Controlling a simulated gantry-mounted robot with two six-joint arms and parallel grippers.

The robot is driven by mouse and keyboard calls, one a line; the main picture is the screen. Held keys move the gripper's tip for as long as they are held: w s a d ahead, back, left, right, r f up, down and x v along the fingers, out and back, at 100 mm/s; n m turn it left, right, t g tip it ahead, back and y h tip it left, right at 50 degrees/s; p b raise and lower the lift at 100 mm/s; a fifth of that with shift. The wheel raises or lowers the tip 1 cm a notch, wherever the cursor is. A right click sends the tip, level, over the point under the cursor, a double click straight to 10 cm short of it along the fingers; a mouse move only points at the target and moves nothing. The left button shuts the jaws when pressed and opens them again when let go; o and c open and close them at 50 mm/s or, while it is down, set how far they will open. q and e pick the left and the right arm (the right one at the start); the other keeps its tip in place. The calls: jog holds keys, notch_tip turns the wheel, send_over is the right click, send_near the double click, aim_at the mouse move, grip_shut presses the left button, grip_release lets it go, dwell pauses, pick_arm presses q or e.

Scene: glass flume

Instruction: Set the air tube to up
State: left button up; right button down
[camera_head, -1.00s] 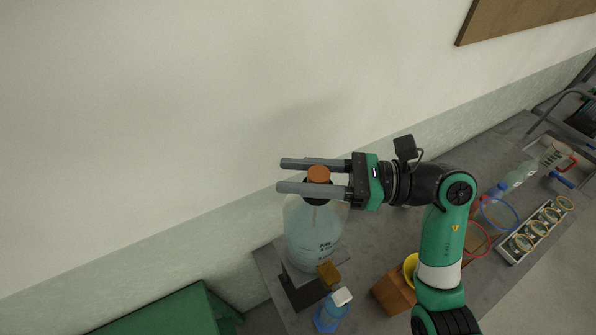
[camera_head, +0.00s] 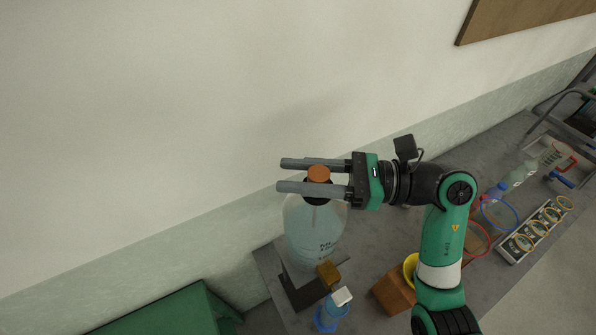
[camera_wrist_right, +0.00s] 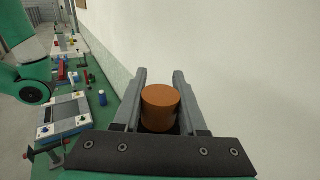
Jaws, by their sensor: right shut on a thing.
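A large clear bottle (camera_head: 315,232) with printed text and a tube inside stands on a dark block on the grey bench. Its top is an orange-brown stopper (camera_head: 319,173), which also shows in the right wrist view (camera_wrist_right: 160,107). My right gripper (camera_head: 300,176) reaches in from the right with its two fingers on either side of the stopper, shut on it. In the right wrist view the gripper's fingers (camera_wrist_right: 160,82) flank the stopper closely. The left gripper is not in view. No part is clearly marked as the air tube's setting.
A small blue bottle with a white top (camera_head: 330,312) stands in front of the large bottle. A wooden block (camera_head: 395,292) and a yellow ring lie near my right arm. A tray of round dishes (camera_head: 530,236) is at the right. The wall (camera_head: 150,130) runs behind.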

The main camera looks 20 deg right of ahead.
dwell(0.4)
notch_tip(320, 180, up, 4)
jog(key=shift+f+p, duration=0.2)
jog(key=shift+p, duration=0.85)
jog(key=shift+c, duration=2.2)
grip_release()
jog(key=shift+f, duration=0.1)
